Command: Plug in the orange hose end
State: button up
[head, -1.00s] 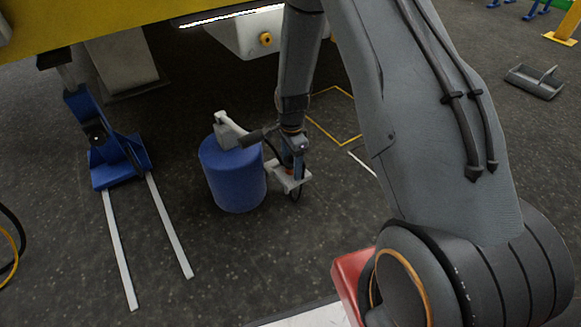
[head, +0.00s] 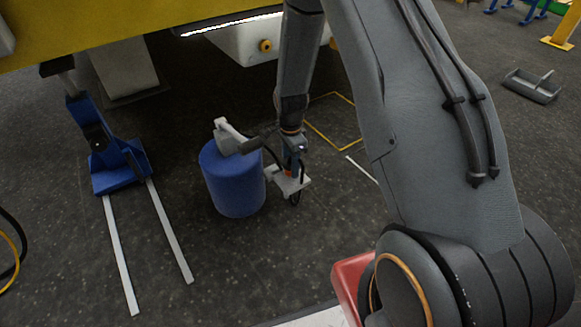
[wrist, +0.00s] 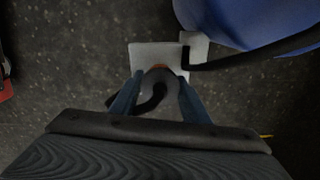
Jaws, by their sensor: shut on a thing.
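My gripper (head: 291,172) points down beside a blue drum (head: 233,185) and is shut on a dark hose end with an orange part. In the wrist view my fingers (wrist: 158,98) flank this orange hose end (wrist: 160,67) and its curved black hose. A pale plate or bracket (wrist: 146,54) lies just beyond the fingertips; it also shows in the head view (head: 298,188). I cannot tell whether the hose end is seated in it, as my fingers hide the contact.
A grey fitting (head: 229,137) sits on the drum. A blue stand (head: 118,170) with two pale legs is at left. A yellow beam (head: 100,28) and a white box (head: 236,42) hang overhead. A grey tray (head: 533,86) lies far right. Floor is open in front.

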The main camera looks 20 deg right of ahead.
notch_tip(320, 180, up, 8)
jog(key=p, duration=0.3)
jog(key=shift+f, duration=0.1)
dwell(0.3)
jog(key=s+r+n+p, duration=0.1)
jog(key=s+r+n, duration=0.5)
jog(key=s+n, duration=0.75)
jog(key=s+r+n+p, duration=0.1)
jog(key=s+r+p, duration=0.3)
jog(key=r+p, duration=1.2)
jog(key=s+r+n+p, duration=0.1)
jog(key=s+r+p, duration=0.3)
jog(key=r+p, duration=1.3)
jog(key=p, duration=0.4)
jog(key=shift+r+n+p, duration=0.25)
jog(key=shift+n+p, duration=0.1)
jog(key=shift+a, duration=0.1)
jog(key=s+f, duration=0.4)
jog(key=f, duration=1.1)
